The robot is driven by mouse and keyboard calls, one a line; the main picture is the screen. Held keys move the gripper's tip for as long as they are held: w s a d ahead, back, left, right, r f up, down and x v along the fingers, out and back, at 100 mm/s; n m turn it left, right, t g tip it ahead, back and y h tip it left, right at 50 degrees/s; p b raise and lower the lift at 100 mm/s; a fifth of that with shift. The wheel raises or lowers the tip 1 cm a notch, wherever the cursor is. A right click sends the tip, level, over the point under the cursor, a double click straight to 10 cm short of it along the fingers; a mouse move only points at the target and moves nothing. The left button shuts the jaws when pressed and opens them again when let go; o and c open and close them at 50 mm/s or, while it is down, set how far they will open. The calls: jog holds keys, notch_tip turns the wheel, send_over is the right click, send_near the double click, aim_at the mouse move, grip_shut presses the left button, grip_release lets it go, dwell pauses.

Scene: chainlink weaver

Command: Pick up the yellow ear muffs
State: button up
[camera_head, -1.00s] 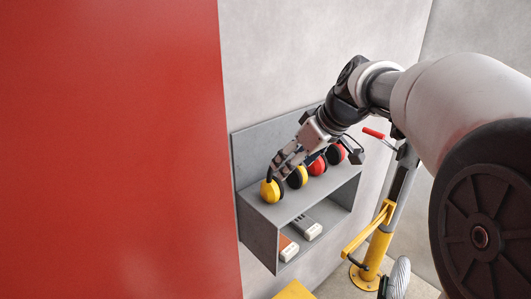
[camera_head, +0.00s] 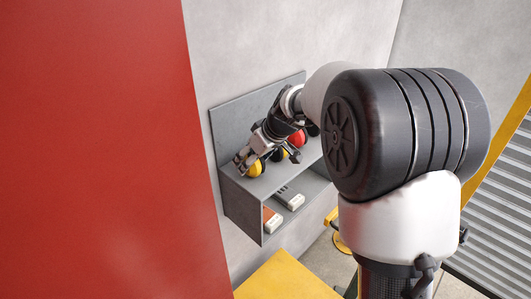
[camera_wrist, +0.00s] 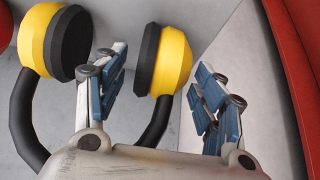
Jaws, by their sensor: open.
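The yellow ear muffs (camera_head: 256,169) stand on top of the grey shelf (camera_head: 262,183), partly hidden by my gripper in the head view. In the wrist view they show as two yellow cups with black pads, one upper left and one near the middle (camera_wrist: 172,62), joined by a black band curving below. My gripper (camera_head: 241,164) is open at the leftmost cup. In the wrist view one finger is in the gap between the two cups and the other is right of the right cup. That cup lies between the fingers; I cannot tell whether they touch it.
Red ear muffs (camera_head: 298,138) stand just right of the yellow ones on the shelf. A white-and-orange item (camera_head: 272,220) and a white item (camera_head: 290,199) lie in the lower compartment. A large red panel (camera_head: 100,150) is at left; a yellow surface (camera_head: 285,278) is below.

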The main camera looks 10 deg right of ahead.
jog(key=shift+w+a+f, duration=0.1)
jog(key=shift+a+f, duration=0.05)
jog(key=shift+f, duration=0.05)
jog(key=shift+c, duration=0.4)
jog(key=shift+r, duration=0.1)
jog(key=c, duration=1.2)
